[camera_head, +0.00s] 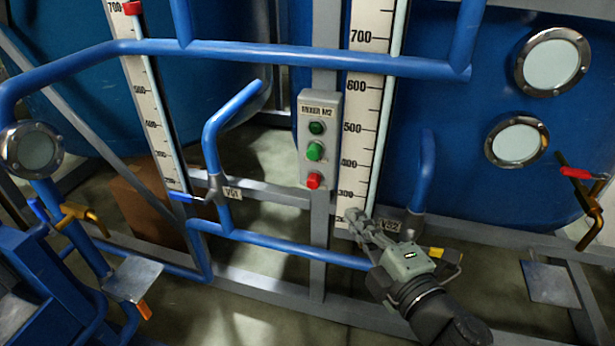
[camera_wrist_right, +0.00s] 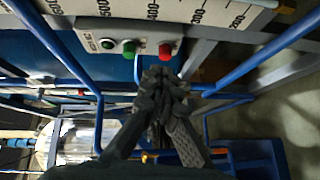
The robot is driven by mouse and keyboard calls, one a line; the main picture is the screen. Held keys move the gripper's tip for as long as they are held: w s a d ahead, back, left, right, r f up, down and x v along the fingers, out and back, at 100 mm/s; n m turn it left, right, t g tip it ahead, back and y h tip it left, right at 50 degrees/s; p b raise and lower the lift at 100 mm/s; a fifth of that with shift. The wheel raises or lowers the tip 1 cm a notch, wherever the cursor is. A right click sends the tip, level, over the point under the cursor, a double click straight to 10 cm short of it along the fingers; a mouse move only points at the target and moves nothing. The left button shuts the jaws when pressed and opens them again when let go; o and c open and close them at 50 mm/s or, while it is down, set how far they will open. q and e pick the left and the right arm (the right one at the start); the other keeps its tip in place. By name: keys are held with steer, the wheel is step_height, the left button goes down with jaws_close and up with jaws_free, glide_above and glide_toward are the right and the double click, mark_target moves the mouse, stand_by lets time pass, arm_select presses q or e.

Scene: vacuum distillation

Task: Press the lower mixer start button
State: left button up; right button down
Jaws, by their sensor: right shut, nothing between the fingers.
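The grey mixer box (camera_head: 305,165), labelled MIXER M2, is fixed to a grey upright in the head view. It carries a dark green lamp or button (camera_head: 316,128) at the top, a bright green button (camera_head: 314,151) in the middle and a red button (camera_head: 313,180) at the bottom. My right gripper (camera_head: 354,217) is shut and empty, below and to the right of the box, apart from it. In the right wrist view its fingertips (camera_wrist_right: 160,76) appear just below the red button (camera_wrist_right: 166,51), with the green button (camera_wrist_right: 129,48) to the left. My left gripper is not in view.
A white level scale (camera_head: 366,110) stands right of the box. Blue pipes (camera_head: 285,246) run around it, with valve V01 (camera_head: 232,193) at left and the V02 label (camera_head: 389,225) near my gripper. A blue tank (camera_head: 460,130) with round windows is behind.

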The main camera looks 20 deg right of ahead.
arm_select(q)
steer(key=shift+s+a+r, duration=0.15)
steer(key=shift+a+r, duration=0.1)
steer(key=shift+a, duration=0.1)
arm_select(e)
steer(key=s+a+r+n+y, duration=0.2)
steer(key=a+r+n, duration=0.1)
steer(key=r, duration=0.1)
steer(key=shift+a+r+t+y, duration=0.25)
steer(key=shift+a+t+y, duration=0.05)
steer(key=shift+a+t, duration=0.1)
glide_toward(314, 151)
steer(key=w+a, duration=0.3)
steer(key=a, duration=0.2)
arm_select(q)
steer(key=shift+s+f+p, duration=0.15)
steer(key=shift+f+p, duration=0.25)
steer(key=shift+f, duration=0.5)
arm_select(e)
steer(key=shift+w+d+f, duration=0.25)
steer(key=shift+w+d, duration=0.35)
steer(key=shift+w, duration=0.3)
steer(key=shift+w+d+f, duration=0.3)
steer(key=shift+w+d, duration=0.3)
steer(key=shift+w, duration=0.3)
